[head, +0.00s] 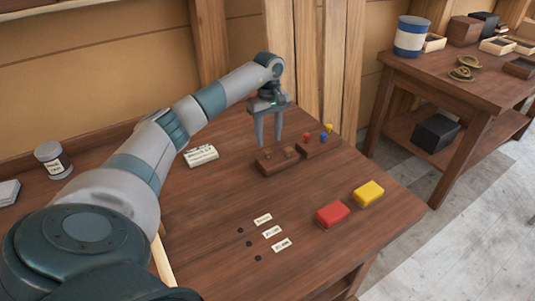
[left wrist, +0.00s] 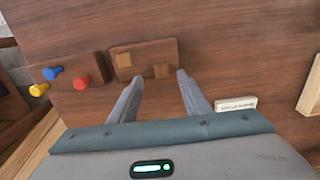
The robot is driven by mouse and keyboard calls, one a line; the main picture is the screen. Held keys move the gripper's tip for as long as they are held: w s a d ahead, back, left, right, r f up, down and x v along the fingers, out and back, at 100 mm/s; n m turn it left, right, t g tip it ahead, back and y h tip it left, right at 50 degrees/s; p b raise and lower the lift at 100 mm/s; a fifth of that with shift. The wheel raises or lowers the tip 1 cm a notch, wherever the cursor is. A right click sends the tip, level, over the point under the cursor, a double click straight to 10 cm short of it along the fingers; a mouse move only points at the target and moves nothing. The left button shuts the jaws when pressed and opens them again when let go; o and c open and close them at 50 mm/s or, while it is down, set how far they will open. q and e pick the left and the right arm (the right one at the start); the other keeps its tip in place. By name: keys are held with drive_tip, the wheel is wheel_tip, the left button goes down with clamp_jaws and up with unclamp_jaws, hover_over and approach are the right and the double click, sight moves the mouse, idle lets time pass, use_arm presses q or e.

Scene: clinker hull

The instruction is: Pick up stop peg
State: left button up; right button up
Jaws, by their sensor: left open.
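Three small pegs stand together at the back right of the workbench: a red peg (head: 306,136), a blue peg (head: 323,138) and a yellow peg (head: 328,128). I cannot read which one is the stop peg. In the left wrist view the red peg (left wrist: 82,83), blue peg (left wrist: 53,73) and yellow peg (left wrist: 39,90) lie left of my fingers. My left gripper (head: 268,144) points down, open and empty, over a dark wooden block (head: 270,168) with two small tan squares. It is left of the pegs and apart from them. My right gripper is out of view.
A red box (head: 332,215) and a yellow box (head: 368,192) sit at the bench's right. Several labels (head: 272,231) lie beside dark holes (head: 249,244) at the front. A white label block (head: 201,156) and jar (head: 53,160) stand left. A second table (head: 450,85) is at right.

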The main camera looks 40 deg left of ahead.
sight(268, 150)
use_arm(q)
drive_tip(key=shift+s+f+p, duration=0.15)
drive_tip(key=shift+f+p, duration=0.4)
drive_tip(key=shift+p, duration=0.1)
wheel_tip(268, 150, down, 3)
drive_tip(key=shift+a+r+p, duration=0.1)
drive_tip(key=shift+p, duration=0.7)
drive_tip(key=shift+f, duration=0.4)
drive_tip(key=shift+c, duration=0.6)
clamp_jaws()
